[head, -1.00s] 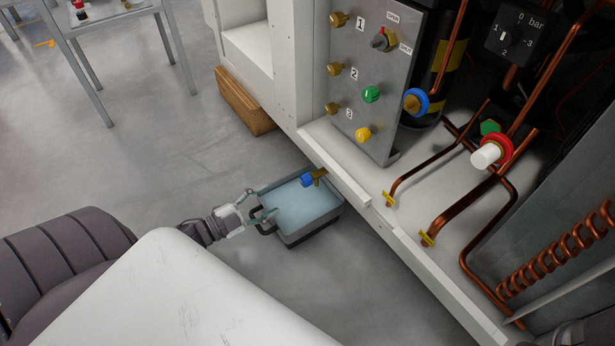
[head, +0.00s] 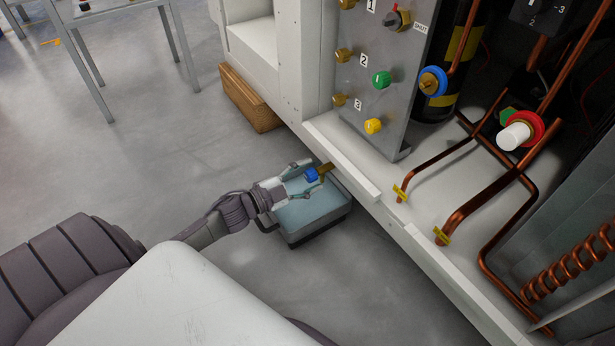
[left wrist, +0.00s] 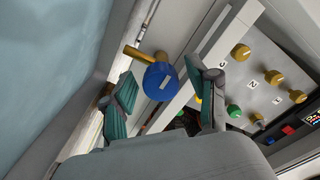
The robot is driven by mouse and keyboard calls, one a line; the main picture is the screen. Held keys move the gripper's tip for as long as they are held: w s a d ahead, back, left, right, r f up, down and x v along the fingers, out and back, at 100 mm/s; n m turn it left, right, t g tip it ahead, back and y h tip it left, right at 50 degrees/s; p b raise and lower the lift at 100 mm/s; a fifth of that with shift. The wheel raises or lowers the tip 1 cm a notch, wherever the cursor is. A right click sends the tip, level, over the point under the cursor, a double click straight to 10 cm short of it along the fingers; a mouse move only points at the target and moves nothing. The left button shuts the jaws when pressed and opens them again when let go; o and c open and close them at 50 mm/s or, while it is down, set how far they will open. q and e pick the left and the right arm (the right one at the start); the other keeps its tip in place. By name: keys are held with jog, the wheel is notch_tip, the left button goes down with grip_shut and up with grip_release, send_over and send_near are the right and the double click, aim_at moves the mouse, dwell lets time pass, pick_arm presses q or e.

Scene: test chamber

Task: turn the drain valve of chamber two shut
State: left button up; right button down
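The drain valve has a blue knob (head: 311,174) on a brass stub (head: 325,168) that sticks out from the machine's lower edge, above a tray of water. My left gripper (head: 304,178) is open at the blue knob. In the left wrist view, the blue knob (left wrist: 161,82) with a white mark lies between the spread fingers of my left gripper (left wrist: 165,100), slightly beyond their tips. I cannot tell whether a finger touches it. My right gripper is not in view.
The grey water tray (head: 318,222) sits on the floor under the knob. A white ledge (head: 345,170) runs along the machine's base. A panel (head: 380,90) with green and yellow knobs stands above. A wooden block (head: 250,98) lies at the left, with open floor beyond.

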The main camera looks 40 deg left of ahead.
pick_arm(q)
grip_shut()
jog(key=shift+m, duration=0.3)
jog(key=m+p, duration=0.2)
jog(key=shift+r+m, duration=0.15)
jog(key=shift+m, duration=0.15)
jog(key=m+p, duration=0.1)
jog(key=m, duration=0.2)
jog(key=shift+m, duration=0.3)
jog(key=m+p, duration=0.1)
jog(key=m, duration=0.1)
jog(key=shift+m, duration=0.3)
jog(key=m, duration=0.2)
jog(key=shift+m, duration=0.4)
jog(key=m+b, duration=0.1)
jog(key=m, duration=0.4)
jog(key=shift+m, duration=0.6)
